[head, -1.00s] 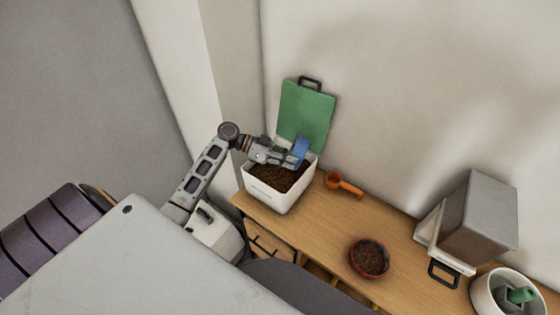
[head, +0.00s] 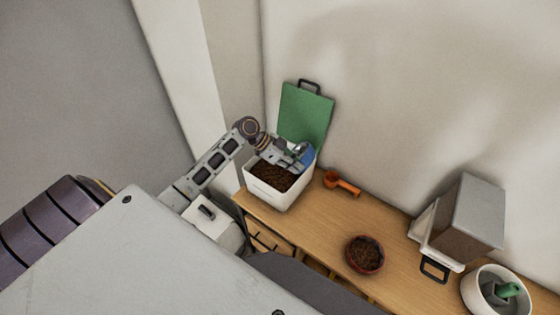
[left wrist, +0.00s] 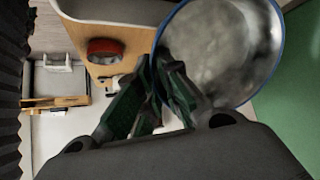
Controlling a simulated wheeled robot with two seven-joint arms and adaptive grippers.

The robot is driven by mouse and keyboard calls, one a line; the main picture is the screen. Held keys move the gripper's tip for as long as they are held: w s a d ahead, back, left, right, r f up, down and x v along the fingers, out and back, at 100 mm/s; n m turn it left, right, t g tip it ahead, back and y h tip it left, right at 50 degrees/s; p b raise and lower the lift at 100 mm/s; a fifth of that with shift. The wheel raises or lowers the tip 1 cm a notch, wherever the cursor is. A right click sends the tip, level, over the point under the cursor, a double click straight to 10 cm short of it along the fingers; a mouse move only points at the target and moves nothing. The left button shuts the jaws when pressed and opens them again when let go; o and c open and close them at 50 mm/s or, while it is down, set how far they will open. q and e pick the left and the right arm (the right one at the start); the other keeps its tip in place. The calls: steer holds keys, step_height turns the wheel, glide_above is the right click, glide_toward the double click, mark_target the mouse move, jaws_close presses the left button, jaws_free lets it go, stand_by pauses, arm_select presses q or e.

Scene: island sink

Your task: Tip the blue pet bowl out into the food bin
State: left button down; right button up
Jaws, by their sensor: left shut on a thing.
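The blue pet bowl (head: 308,154) is held by my left gripper (head: 296,156) over the back right part of the food bin. In the left wrist view the bowl (left wrist: 225,50) shows a grey, empty-looking inside and a blue rim. My left gripper (left wrist: 165,85) is shut on its edge. The white food bin (head: 272,197) stands at the left end of the counter, with brown food in it and its green lid (head: 306,112) raised behind. The bowl is partly hidden by the gripper in the head view. My right gripper is not in view.
An orange scoop (head: 341,183) lies right of the bin on the wooden counter (head: 325,215). A red-brown bowl of brown food (head: 365,254) stands near the front edge. A grey box-like container (head: 464,218) and a white pot with a green-handled thing (head: 495,292) stand at the right.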

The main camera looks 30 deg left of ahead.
arm_select(q)
steer(key=shift+w+d+y+p, duration=0.1)
steer(key=shift+d+y+p, duration=0.1)
steer(key=shift+y+p, duration=0.3)
steer(key=shift+d+r+y+p, duration=0.1)
steer(key=shift+d+y+p, duration=0.2)
steer(key=shift+p, duration=0.25)
steer(key=shift+w+d+r+g+y, duration=0.2)
steer(key=shift+w+d+g+y, duration=0.1)
steer(key=shift+d+g+y, duration=0.3)
steer(key=w+d+g+y, duration=0.1)
steer(key=d+y, duration=0.5)
steer(key=shift+w+d+f+m+g, duration=0.25)
steer(key=shift+w+d+m+g, duration=0.05)
steer(key=shift+w+d, duration=0.1)
steer(key=shift+y, duration=0.3)
stand_by(1.0)
